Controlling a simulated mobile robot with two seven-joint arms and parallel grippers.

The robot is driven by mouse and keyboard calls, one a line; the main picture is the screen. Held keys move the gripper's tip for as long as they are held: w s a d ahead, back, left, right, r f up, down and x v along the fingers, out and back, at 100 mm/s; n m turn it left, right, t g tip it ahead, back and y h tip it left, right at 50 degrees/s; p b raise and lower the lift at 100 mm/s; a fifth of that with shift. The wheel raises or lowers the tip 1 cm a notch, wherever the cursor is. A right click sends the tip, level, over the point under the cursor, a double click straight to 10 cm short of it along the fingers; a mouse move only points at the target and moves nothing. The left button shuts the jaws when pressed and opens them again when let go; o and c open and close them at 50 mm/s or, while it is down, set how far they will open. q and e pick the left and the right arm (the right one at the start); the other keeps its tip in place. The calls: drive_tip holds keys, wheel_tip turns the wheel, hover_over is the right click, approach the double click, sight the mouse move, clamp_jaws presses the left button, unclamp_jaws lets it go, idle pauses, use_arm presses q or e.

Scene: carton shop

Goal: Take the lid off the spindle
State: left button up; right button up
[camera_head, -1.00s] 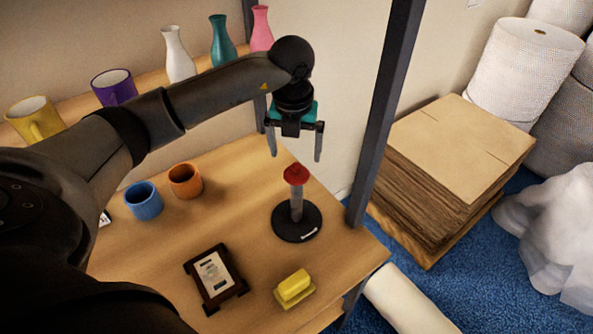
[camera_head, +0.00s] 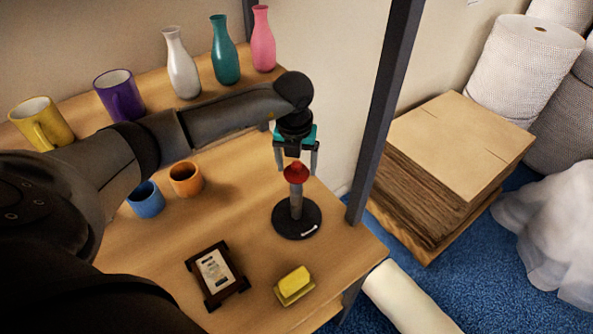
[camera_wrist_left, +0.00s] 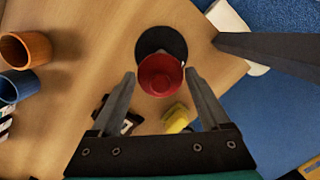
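A red lid (camera_head: 296,172) sits on top of the upright grey spindle (camera_head: 296,203), which rises from a round black base (camera_head: 297,221) on the wooden table. My left gripper (camera_head: 296,168) points down from above, its two fingers apart, with the tips at about the height of the lid. In the left wrist view the red lid (camera_wrist_left: 160,75) lies between and just beyond the open fingertips (camera_wrist_left: 160,80), with a gap on each side. The lid hides most of the spindle there. My right gripper is not in view.
A blue mug (camera_head: 146,200) and an orange mug (camera_head: 186,179) stand left on the table. A dark framed card (camera_head: 215,270) and a yellow butter dish (camera_head: 294,284) lie in front. A dark shelf post (camera_head: 383,110) stands right of the spindle. Vases and mugs line the upper shelf (camera_head: 150,112).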

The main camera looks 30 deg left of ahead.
use_arm(q)
drive_tip(key=c, duration=0.9)
